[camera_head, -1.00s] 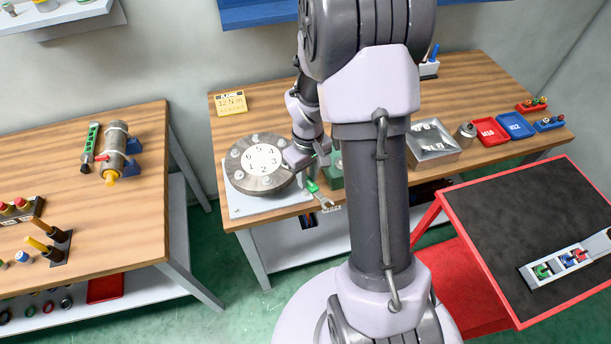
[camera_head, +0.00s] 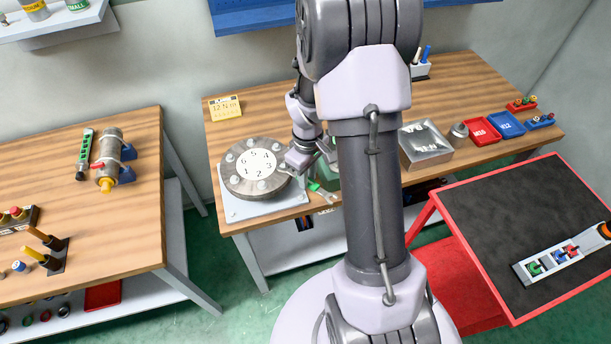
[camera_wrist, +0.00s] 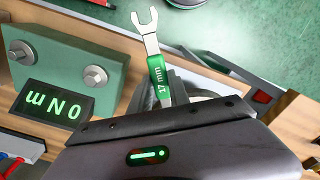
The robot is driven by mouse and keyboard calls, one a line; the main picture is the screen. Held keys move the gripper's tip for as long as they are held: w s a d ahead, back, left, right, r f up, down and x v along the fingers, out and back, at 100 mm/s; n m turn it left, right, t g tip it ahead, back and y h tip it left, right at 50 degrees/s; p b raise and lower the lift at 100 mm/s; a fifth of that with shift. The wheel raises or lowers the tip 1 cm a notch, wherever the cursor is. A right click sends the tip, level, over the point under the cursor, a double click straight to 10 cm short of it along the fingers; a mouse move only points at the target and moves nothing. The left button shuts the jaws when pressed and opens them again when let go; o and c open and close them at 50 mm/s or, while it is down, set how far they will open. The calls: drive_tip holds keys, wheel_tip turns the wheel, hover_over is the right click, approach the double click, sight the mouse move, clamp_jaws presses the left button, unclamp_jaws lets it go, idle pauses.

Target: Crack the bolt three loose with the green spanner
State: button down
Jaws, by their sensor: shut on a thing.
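My gripper (camera_head: 305,166) is at the right rim of the round grey flange (camera_head: 233,186), shut on the green spanner. The green spanner (camera_head: 318,188) points down and right, its silver open end out by the bench's front edge, apart from the flange. In the wrist view the spanner (camera_wrist: 158,75) runs up from under my gripper, marked "17 mm", with its jaw empty. The flange carries several bolts around a white numbered disc (camera_head: 247,167). The 3 is on the disc's right side; the bolt by it is partly hidden by my gripper.
A green block (camera_wrist: 60,60) with two bolts and a display reading "0 N m" stands close to the spanner. A metal tray (camera_head: 424,160), red bin (camera_head: 481,132) and blue bin (camera_head: 506,125) lie to the right. A red-edged cart (camera_head: 440,215) stands in front.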

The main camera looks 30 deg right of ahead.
sight(317, 187)
drive_tip(key=shift+a, duration=0.1)
idle(0.3)
drive_tip(key=shift+s+d+b, duration=0.15)
drive_tip(key=shift+s+d, duration=0.1)
drive_tip(key=shift+s, duration=0.65)
drive_tip(key=shift+s+d+b, duration=0.15)
drive_tip(key=shift+s+d, duration=0.1)
drive_tip(key=shift+s, duration=0.6)
